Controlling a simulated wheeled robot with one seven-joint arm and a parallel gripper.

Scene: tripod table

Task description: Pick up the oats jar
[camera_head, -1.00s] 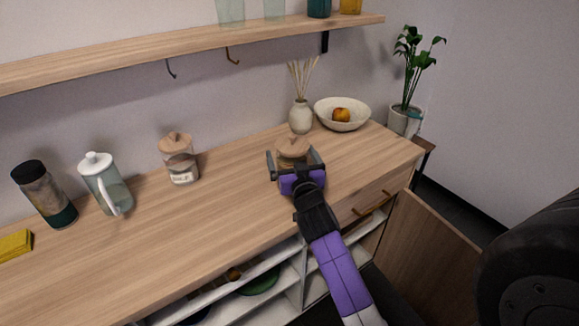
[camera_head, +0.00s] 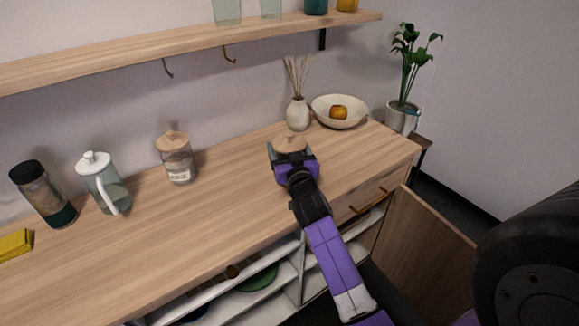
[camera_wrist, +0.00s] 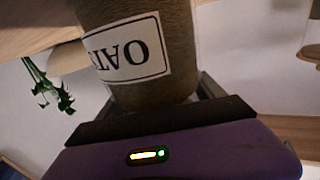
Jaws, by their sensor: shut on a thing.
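The oats jar (camera_wrist: 165,70) fills the upper middle of the wrist view, with brown contents and a white label whose "OAT" letters show upside down. In the head view only its wooden lid (camera_head: 290,142) shows clearly above my gripper (camera_head: 293,162), which hides most of its body. My gripper is shut on the jar, with a finger on either side of it. I cannot tell whether the jar touches the counter (camera_head: 225,205).
A second lidded jar (camera_head: 176,160), a white-lidded jug (camera_head: 104,184) and a dark-capped bottle (camera_head: 43,194) stand to the left. A reed diffuser (camera_head: 298,114) and a bowl (camera_head: 350,119) with an orange fruit are close behind. A shelf (camera_head: 190,42) hangs above.

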